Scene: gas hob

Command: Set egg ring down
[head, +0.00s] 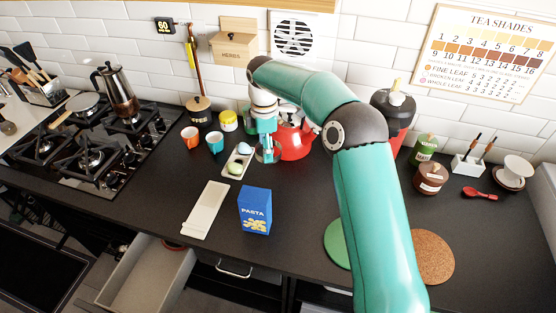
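I cannot make out an egg ring in the head view. My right arm reaches in from the lower right, and its gripper (268,158) points down near the back of the counter. My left gripper is out of view.
A red kettle (294,140) is right behind the gripper. Orange (192,137) and teal (215,142) cups are left. A drawer (150,275) is open below.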

